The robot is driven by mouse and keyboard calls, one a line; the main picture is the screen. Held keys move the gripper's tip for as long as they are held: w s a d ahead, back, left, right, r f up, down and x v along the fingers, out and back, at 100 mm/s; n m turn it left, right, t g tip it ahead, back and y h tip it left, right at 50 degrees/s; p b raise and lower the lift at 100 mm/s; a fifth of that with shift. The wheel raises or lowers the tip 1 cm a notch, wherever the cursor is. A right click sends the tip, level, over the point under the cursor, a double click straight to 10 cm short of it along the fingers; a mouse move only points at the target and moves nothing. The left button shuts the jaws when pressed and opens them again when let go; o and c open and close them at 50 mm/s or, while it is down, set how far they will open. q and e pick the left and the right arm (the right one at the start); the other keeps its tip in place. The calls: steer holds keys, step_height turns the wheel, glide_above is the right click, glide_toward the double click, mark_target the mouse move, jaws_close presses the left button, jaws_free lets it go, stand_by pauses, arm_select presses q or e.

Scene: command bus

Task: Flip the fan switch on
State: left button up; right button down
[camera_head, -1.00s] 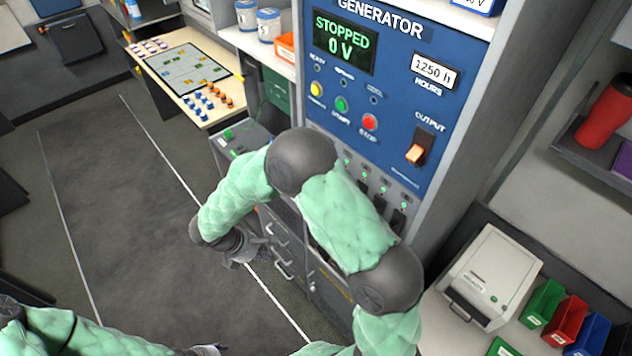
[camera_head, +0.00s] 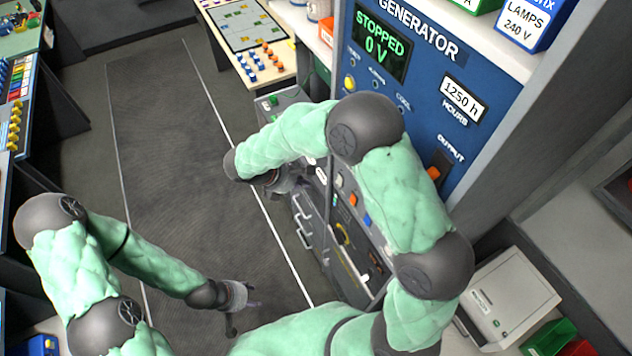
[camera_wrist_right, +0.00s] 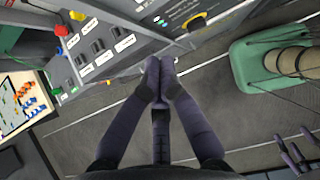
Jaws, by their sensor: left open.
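A panel with several black rocker switches (camera_wrist_right: 98,45) and white labels shows in the right wrist view. The labels are too small to read, so I cannot tell which is the fan switch. My right gripper (camera_wrist_right: 160,68) has its fingertips together with nothing visible between them, apart from those switches. In the head view my right gripper (camera_head: 292,184) is beside the front of the low cabinet, partly hidden by my arm. My left gripper (camera_head: 248,298) is open over the floor at the lower middle, away from the panels.
The blue generator panel (camera_head: 425,75) reads STOPPED, 0 V. A table (camera_head: 285,68) with small blue and orange pieces stands behind. The grey floor (camera_head: 180,130) is clear.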

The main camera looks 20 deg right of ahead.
mark_target(340, 180)
steer(key=d+r+p+x, duration=0.1)
steer(key=d+p+x, duration=0.1)
steer(key=x, duration=0.9)
steer(key=shift+w+d+p, duration=0.2)
steer(key=shift+p, duration=0.1)
steer(key=shift+d+f+b, duration=0.35)
steer(key=shift+f+b, duration=0.05)
steer(key=shift+b, duration=0.65)
steer(key=shift+r+p, duration=0.25)
steer(key=shift+p, duration=0.05)
steer(key=shift+r, duration=0.1)
